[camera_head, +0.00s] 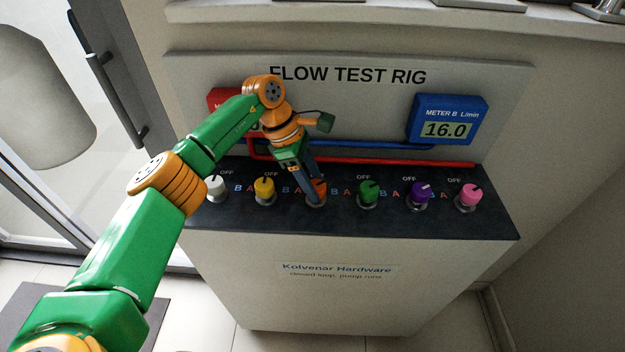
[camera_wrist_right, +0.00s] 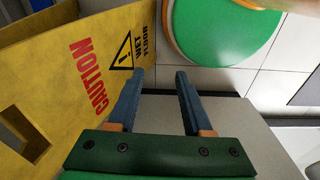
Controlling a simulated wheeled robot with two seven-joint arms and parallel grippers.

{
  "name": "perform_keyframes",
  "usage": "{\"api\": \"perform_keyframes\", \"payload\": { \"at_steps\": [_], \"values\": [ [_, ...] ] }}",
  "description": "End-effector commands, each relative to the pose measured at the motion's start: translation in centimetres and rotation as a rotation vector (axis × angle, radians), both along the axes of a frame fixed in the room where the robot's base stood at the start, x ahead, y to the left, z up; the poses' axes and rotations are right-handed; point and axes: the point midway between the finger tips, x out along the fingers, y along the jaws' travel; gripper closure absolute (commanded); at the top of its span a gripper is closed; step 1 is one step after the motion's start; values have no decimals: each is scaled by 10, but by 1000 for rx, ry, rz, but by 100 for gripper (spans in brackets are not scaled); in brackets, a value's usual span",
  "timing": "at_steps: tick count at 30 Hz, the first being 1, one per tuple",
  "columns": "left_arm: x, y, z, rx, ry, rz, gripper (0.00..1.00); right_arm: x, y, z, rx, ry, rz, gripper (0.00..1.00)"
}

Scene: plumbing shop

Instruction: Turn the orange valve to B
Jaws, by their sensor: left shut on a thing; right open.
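The orange valve (camera_head: 318,187) is the third knob from the left on the dark top of the flow test rig (camera_head: 258,222). My left gripper (camera_head: 314,194) reaches down over it with its fingers shut around the knob, hiding most of it and any pointer mark. The letters B and A stand beside the knobs, and OFF is printed behind several of them. The blue meter B (camera_head: 446,120) reads 16.0. The red meter (camera_head: 222,98) at the left is mostly hidden by my left arm. My right gripper (camera_wrist_right: 158,75) is open and empty in the right wrist view.
White (camera_head: 215,187), yellow (camera_head: 264,190), green (camera_head: 368,190), purple (camera_head: 419,194) and pink (camera_head: 469,195) knobs share the rig top. Red and blue pipes run behind them. A yellow wet floor sign (camera_wrist_right: 75,80) stands close to the left of my right gripper.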

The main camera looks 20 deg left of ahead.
Motion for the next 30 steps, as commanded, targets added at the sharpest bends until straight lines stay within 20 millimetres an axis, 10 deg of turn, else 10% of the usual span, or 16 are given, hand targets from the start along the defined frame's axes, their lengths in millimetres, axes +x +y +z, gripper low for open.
{"api": "perform_keyframes", "payload": {
  "at_steps": [26, 27, 30],
  "values": [
    [0, 0, -1, 2, 1, -139, 100, 0, 0, 3, 0, 0, 0, 50],
    [0, 0, -1, 2, 1, -139, 38, 0, 0, 3, 0, 0, 0, 50],
    [0, 0, -1, 2, 1, -139, 18, 0, 0, 3, 0, 0, 0, 50]
  ]
}}
